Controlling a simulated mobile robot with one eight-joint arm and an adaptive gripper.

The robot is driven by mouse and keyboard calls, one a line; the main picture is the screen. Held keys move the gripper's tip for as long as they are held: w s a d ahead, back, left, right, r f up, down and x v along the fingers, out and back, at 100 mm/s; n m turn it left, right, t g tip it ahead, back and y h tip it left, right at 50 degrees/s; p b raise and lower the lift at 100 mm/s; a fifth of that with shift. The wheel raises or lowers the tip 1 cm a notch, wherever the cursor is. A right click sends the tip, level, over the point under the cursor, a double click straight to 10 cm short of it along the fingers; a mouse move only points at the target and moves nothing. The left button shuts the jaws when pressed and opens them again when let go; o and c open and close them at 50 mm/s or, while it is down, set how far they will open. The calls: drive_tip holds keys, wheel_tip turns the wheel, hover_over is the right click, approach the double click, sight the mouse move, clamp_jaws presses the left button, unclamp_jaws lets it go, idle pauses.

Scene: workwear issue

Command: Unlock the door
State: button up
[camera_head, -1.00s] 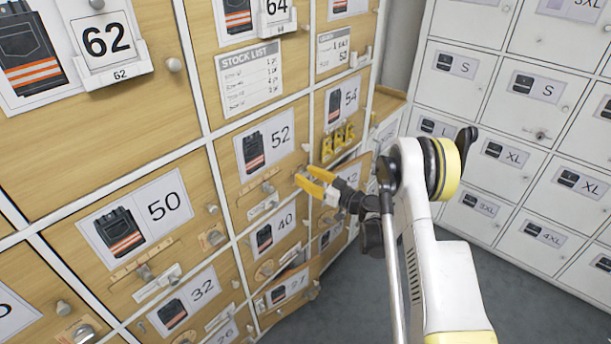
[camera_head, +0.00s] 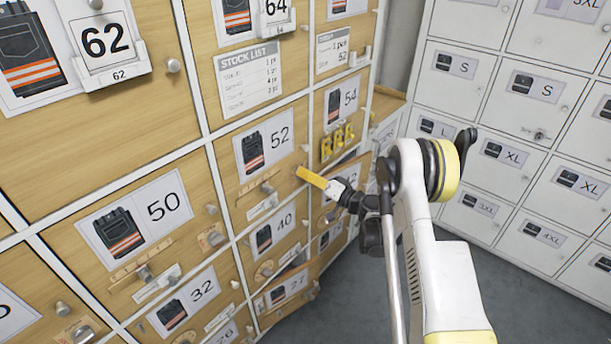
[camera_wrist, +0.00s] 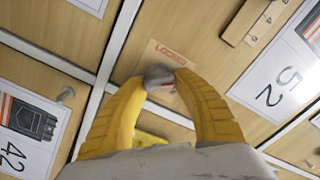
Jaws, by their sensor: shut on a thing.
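The door with the 52 card (camera_head: 266,147) is a light wood locker front, flush in its white frame. In the wrist view, the 52 card (camera_wrist: 285,80) is at the right. A small round grey knob (camera_wrist: 158,74) sits by the door's edge, beside a label reading LOCKED (camera_wrist: 172,53) in red. My gripper (camera_wrist: 162,80) is shut on this knob, one yellow finger on each side. In the head view, my gripper (camera_head: 301,172) reaches the right edge of the 52 door, and its fingers hide the knob there.
A wooden slide latch (camera_wrist: 262,20) with a peg is on the same door. Neighbouring doors 54 (camera_head: 342,101), 40 (camera_head: 275,235) and 50 (camera_head: 134,229) carry knobs and latches that stick out. White lockers (camera_head: 515,150) stand at the right. Grey floor is clear below.

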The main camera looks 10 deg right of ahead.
drive_tip(key=m, duration=0.4)
drive_tip(key=shift+m, duration=0.3)
drive_tip(key=shift+w+f+m, duration=0.1)
drive_tip(key=shift+f+m, duration=0.05)
drive_tip(key=shift+m, duration=1.55)
drive_tip(key=o, duration=1.2)
drive_tip(key=shift+c, duration=0.2)
drive_tip(key=v, duration=0.7)
drive_tip(key=shift+s+d, duration=0.2)
